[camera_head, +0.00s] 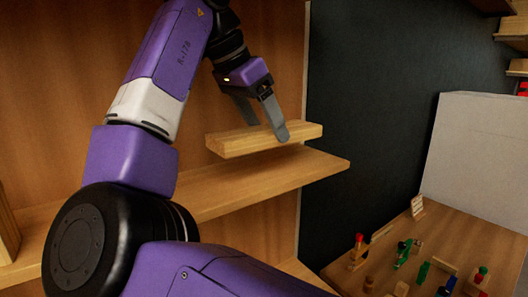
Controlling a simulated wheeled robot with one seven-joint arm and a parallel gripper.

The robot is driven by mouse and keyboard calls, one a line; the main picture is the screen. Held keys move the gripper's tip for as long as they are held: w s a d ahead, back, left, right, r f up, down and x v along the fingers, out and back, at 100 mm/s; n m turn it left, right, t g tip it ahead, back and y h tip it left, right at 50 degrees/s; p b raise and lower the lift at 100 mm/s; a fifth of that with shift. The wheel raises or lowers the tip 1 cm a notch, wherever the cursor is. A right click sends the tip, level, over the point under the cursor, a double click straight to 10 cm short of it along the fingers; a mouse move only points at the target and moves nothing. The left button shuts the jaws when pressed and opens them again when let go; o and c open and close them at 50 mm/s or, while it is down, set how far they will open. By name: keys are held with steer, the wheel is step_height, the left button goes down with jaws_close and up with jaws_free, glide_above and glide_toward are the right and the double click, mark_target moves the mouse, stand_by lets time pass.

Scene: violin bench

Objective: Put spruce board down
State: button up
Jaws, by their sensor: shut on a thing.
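The spruce board (240,145) is a pale, thick wooden slab held level in the camera_head view. My gripper (265,125) is shut on it from above, with one grey finger in front of its near long side and the other behind it. The board is over the wooden shelf (262,178), and a dark gap shows between its underside and the shelf top. The far side of the board is partly hidden by the fingers.
My own arm covers the left and lower middle of the view. The visible shelf top is bare. A workbench (345,272) with several small coloured items (404,252) is at lower right, beside a white panel (475,155).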

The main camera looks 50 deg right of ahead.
mark_target(250, 132)
step_height(250, 132, down, 6)
steer(key=shift+s+f, duration=0.15)
steer(key=shift+w+f+p, duration=0.15)
steer(key=shift+w+p, duration=0.05)
steer(key=shift+p, duration=0.25)
steer(key=shift+f, duration=0.15)
steer(key=shift+f, duration=0.1)
steer(key=o, duration=1.6)
steer(key=v, duration=0.7)
steer(key=shift+a+r, duration=0.1)
steer(key=shift+r, duration=0.25)
